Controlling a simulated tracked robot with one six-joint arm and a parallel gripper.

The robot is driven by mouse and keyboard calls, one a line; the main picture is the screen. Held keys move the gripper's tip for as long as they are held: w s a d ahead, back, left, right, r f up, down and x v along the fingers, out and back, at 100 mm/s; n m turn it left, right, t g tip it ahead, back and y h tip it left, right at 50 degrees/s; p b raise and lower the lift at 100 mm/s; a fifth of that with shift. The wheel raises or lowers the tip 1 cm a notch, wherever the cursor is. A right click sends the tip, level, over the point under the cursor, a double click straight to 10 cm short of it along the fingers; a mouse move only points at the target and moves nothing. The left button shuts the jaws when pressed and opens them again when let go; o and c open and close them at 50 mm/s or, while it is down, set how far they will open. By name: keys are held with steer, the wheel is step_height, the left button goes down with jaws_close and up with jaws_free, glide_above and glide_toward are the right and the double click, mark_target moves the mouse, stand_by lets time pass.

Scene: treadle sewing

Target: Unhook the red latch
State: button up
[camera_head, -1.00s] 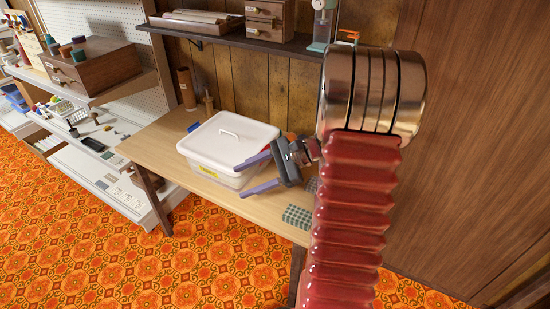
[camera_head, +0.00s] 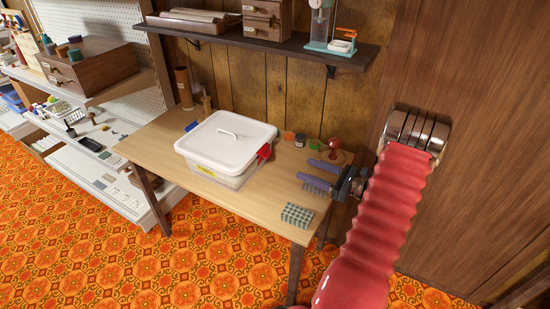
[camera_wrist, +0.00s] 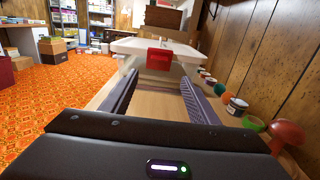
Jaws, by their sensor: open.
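The red latch (camera_head: 264,153) is on the right side of a lidded white box (camera_head: 212,167) on the wooden table. In the wrist view the red latch (camera_wrist: 159,60) sits at the rim of the white lid (camera_wrist: 150,46), straight ahead between my fingers. I cannot tell whether it is hooked. My gripper (camera_head: 315,174) is open and empty, to the right of the box and apart from the latch. Its two purple fingers point toward the box; they also show in the wrist view (camera_wrist: 157,92).
A mushroom-shaped red object (camera_head: 335,146) and small jars (camera_head: 300,140) stand along the table's back right, close to my gripper. A green checked cloth (camera_head: 297,215) lies at the front right edge. A shelf (camera_head: 270,40) hangs above. The table between gripper and box looks clear.

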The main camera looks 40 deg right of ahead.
mark_target(264, 155)
steer(key=shift+w+a, duration=0.1)
steer(key=x, duration=1.3)
steer(key=shift+w+a, duration=0.15)
steer(key=shift+w, duration=0.15)
steer(key=c, duration=1.1)
